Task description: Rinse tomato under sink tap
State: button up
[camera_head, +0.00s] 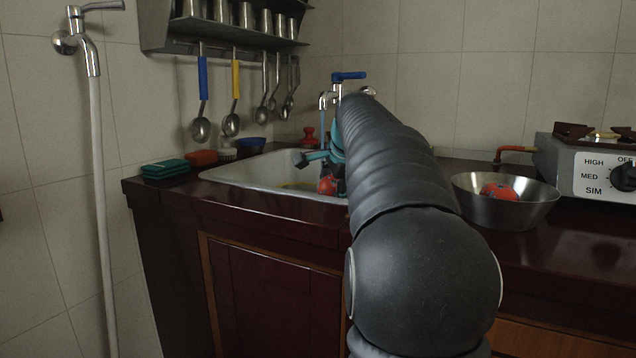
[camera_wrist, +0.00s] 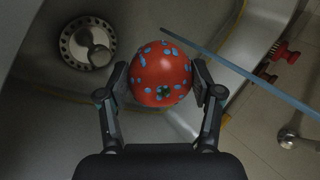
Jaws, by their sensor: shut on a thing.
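A red tomato with several blue spots and a dark green stem mark (camera_wrist: 160,75) sits between the fingers of my gripper (camera_wrist: 160,88), which is shut on it. In the head view the tomato (camera_head: 327,185) is low inside the white sink basin (camera_head: 225,178), partly hidden by my arm. The tap (camera_head: 330,98) with a blue handle stands behind the sink. A thin bluish stream (camera_head: 322,122) hangs below its spout. The drain (camera_wrist: 88,43) lies to the upper left.
A metal bowl (camera_head: 470,208) holding another red, spotted item (camera_head: 498,191) stands right of my arm, beside the stove (camera_head: 598,170). Sponges (camera_head: 165,169) lie left of the sink. Ladles (camera_head: 232,122) hang above it. The front counter at right is clear.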

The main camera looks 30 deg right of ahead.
jog(key=shift+s+f+p+v, duration=0.1)
jog(key=shift+s+p+v, duration=0.05)
jog(key=shift+v, duration=0.55)
jog(key=shift+s+f+p+v, duration=0.1)
jog(key=shift+p+v, duration=0.1)
jog(key=shift+v, duration=0.5)
jog(key=shift+s+f+p+v, duration=0.1)
jog(key=shift+s+p+v, duration=0.05)
jog(key=shift+v, duration=0.6)
jog(key=shift+w+a, duration=0.1)
